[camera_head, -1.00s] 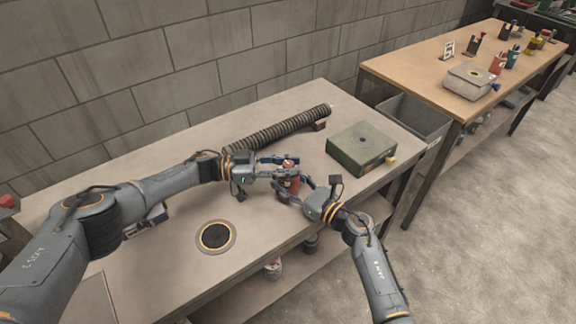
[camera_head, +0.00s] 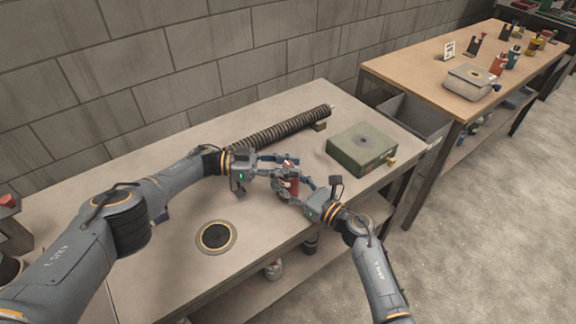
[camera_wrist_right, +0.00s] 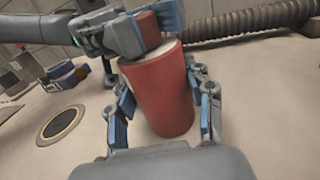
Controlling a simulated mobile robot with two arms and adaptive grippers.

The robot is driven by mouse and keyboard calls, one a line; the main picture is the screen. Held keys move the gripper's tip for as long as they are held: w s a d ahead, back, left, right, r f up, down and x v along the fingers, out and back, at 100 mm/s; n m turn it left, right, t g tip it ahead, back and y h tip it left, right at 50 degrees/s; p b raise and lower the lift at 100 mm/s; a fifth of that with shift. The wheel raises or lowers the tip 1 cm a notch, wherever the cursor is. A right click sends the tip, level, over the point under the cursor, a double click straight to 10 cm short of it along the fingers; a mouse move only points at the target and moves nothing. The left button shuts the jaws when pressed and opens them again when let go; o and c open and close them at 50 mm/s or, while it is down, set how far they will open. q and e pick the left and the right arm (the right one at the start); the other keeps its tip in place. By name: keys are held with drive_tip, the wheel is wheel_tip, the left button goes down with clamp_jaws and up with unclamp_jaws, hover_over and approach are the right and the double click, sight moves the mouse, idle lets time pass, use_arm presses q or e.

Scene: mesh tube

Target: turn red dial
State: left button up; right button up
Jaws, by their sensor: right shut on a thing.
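A red cylinder (camera_wrist_right: 160,95) with a pale top face stands upright between the blue-padded fingers of my right gripper (camera_wrist_right: 161,110), which is shut on it. A smaller red piece, seemingly the dial (camera_wrist_right: 147,28), sits at its top. In the head view the cylinder (camera_head: 291,187) is small and partly covered by both hands. My left gripper (camera_head: 284,170) comes from the left, with its fingers on either side of the red top. In the right wrist view one left finger with a blue pad is beside the dial. Whether the left fingers press on it cannot be told.
A ribbed tube (camera_head: 285,128) lies at the back of the table. A green box (camera_head: 361,149) stands to the right. A round black disc (camera_head: 215,236) lies at the front. Bare tabletop surrounds the disc. A wooden table (camera_head: 400,70) stands at the far right.

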use_arm(q)
drive_tip(key=o, duration=0.3)
drive_tip(key=shift+w+a, duration=0.1)
drive_tip(key=shift+a, duration=0.1)
use_arm(e)
drive_tip(key=shift+f, duration=0.15)
use_arm(q)
drive_tip(key=shift+o, duration=0.2)
drive_tip(key=shift+d, duration=0.1)
drive_tip(key=a, duration=0.7)
drive_tip(key=shift+a, duration=0.25)
drive_tip(key=shift+w, duration=0.1)
